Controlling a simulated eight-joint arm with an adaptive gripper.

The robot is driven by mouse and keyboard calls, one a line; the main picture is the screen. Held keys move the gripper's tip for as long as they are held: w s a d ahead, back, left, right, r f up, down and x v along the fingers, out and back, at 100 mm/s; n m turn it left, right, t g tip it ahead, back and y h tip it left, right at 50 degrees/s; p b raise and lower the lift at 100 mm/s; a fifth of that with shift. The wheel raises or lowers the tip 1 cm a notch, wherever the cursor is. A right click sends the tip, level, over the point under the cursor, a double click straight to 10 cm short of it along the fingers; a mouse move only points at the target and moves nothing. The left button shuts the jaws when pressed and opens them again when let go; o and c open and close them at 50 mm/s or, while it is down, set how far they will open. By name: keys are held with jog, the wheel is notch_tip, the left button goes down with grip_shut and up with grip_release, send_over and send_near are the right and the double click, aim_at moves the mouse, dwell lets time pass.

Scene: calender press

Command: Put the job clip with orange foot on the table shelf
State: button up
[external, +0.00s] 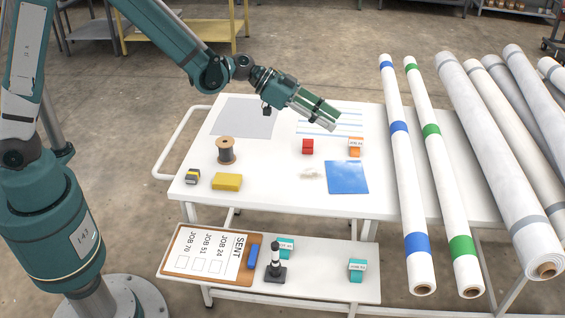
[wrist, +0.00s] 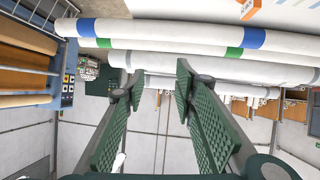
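The job clip with orange foot (external: 355,148) stands on the white table top (external: 275,180), near its right side, with a white label on it. Part of it also shows at the top edge of the wrist view (wrist: 248,8). My gripper (external: 332,118) is above the table, up and to the left of the clip, and apart from it. In the wrist view the fingers (wrist: 158,85) are spread with nothing between them. The table shelf (external: 330,290) is the lower white board below the front of the table; two teal-footed clips (external: 357,270) (external: 286,247) stand on it.
The shelf also holds a clipboard (external: 205,255), a blue item (external: 253,256) and a black-and-white post (external: 275,262). On the table are a red block (external: 308,146), blue sheet (external: 346,177), spool (external: 226,150) and yellow sponge (external: 226,181). Long rolls (external: 400,150) lie at right.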

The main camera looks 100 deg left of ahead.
jog(key=w+a+f+t, duration=0.1)
jog(key=w+a+f, duration=0.1)
jog(key=a+f, duration=0.6)
jog(key=t+y+b, duration=0.1)
jog(key=y+b, duration=0.1)
send_near(354, 138)
jog(key=shift+w, duration=0.75)
jog(key=shift+a+f, duration=0.3)
jog(key=shift+a, duration=0.05)
jog(key=shift+s, duration=0.1)
jog(key=shift+x, duration=1.3)
jog(key=shift+d, duration=0.1)
jog(key=shift+b+x, duration=0.95)
jog(key=shift+x, duration=1.7)
jog(key=shift+d+r, duration=0.1)
jog(key=shift+r, duration=0.05)
